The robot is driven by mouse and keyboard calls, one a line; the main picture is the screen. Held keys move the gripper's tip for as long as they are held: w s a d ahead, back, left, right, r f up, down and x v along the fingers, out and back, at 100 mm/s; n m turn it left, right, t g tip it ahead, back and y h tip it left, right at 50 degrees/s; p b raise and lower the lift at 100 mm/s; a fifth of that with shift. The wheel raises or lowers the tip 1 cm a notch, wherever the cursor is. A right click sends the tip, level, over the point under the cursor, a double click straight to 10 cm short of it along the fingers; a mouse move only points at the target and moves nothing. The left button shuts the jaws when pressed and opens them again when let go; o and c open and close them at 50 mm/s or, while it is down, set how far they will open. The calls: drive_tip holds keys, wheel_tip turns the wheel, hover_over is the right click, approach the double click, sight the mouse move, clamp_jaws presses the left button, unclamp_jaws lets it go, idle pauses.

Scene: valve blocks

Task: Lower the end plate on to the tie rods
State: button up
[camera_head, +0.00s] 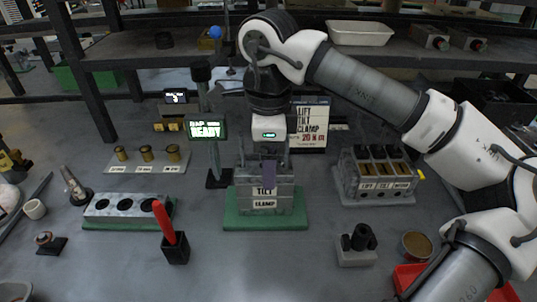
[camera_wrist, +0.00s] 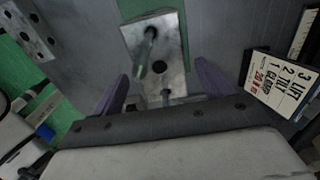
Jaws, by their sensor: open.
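The grey valve stack (camera_head: 284,198), labelled TILT and CLAMP, stands on a green base (camera_head: 265,222). Thin upright tie rods (camera_head: 242,152) rise above it. The wrist view shows a grey metal top face (camera_wrist: 172,38) with a dark hole and tie rods (camera_wrist: 149,42) standing up from it. I cannot tell whether this face is the end plate or the top block. My gripper (camera_head: 268,172) is above the stack, pointing down. Its purple fingers (camera_wrist: 163,88) are open, spread on either side of the near part of the grey face, with nothing clearly held.
To the left are a holed block (camera_head: 99,209), a red-handled tool (camera_head: 164,222) and a READY display (camera_head: 207,130). An instruction card (camera_head: 310,127) stands behind.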

wheel_tip(320, 180, up, 14)
drive_tip(key=shift+p, duration=0.45)
drive_tip(key=shift+f, duration=0.1)
